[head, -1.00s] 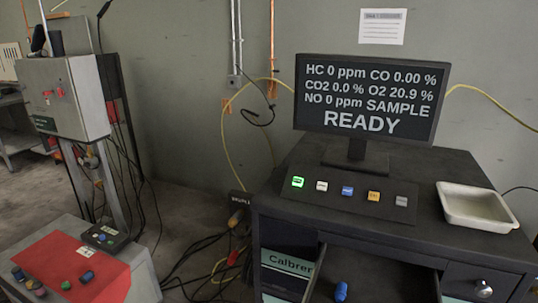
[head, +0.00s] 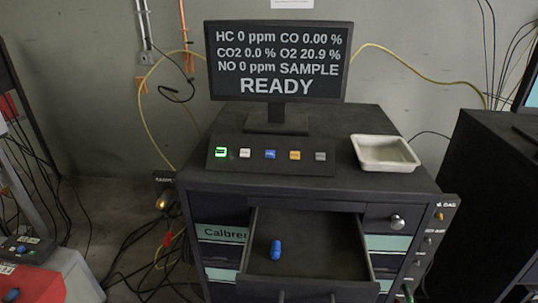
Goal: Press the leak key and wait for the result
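A black key panel (head: 272,172) lies on the dark cabinet top below the monitor. Its row of small keys runs from a lit green key (head: 221,152) at the left, through a white key (head: 245,153), a blue key (head: 270,154) and an orange key (head: 295,155), to a grey key (head: 320,156). Their labels are too small to read, so I cannot tell which is the leak key. The monitor (head: 280,61) reads HC 0 ppm, CO 0.00 %, CO2 0.0 %, O2 20.9 %, NO 0 ppm, SAMPLE, READY. Neither gripper is in view.
A white tray (head: 385,153) sits right of the panel on the cabinet. A drawer (head: 320,235) below stands open with a blue object (head: 276,250) inside. Cables cover the floor at left. A red-topped bench (head: 35,284) is at lower left; another dark cabinet (head: 490,200) is at right.

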